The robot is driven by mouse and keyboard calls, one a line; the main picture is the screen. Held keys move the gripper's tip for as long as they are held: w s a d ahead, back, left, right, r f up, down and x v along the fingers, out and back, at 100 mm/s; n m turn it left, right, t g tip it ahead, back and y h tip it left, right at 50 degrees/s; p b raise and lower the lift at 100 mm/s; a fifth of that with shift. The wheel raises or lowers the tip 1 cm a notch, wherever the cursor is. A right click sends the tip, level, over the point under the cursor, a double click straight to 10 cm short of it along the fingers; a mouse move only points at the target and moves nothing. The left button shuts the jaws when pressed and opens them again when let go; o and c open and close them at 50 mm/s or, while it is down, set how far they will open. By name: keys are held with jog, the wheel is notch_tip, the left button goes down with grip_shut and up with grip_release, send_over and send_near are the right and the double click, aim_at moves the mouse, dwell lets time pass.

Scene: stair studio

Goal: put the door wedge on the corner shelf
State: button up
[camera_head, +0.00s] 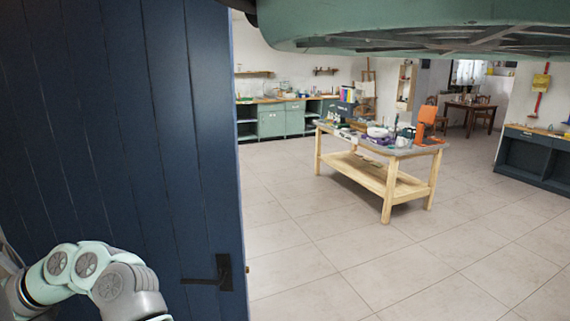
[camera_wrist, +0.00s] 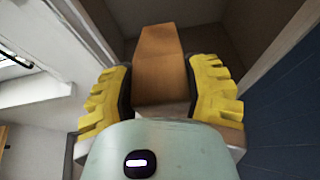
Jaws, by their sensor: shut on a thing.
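My gripper (camera_wrist: 160,95) shows in the wrist view, with its two yellow ridged fingers shut on an orange-brown tapered block, which looks like the door wedge (camera_wrist: 158,65). The wedge sticks out forward between the fingers, its narrower end away from me. In the head view my arm is at the lower left in front of a dark blue door, and the gripper and wedge are out of sight there. I cannot make out for sure which of the small wall shelves, if any, is the corner shelf.
The dark blue plank door (camera_head: 120,130) with a black handle (camera_head: 222,272) stands close on the left. A wooden workbench (camera_head: 385,172) loaded with several items stands mid-room. Green cabinets (camera_head: 272,122) line the back wall; a dark cabinet (camera_head: 535,158) stands right. The tiled floor between is clear.

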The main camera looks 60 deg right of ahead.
notch_tip(320, 180, up, 24)
jog(key=p, duration=2.5)
jog(key=shift+f, duration=0.25)
jog(key=shift+f, duration=0.1)
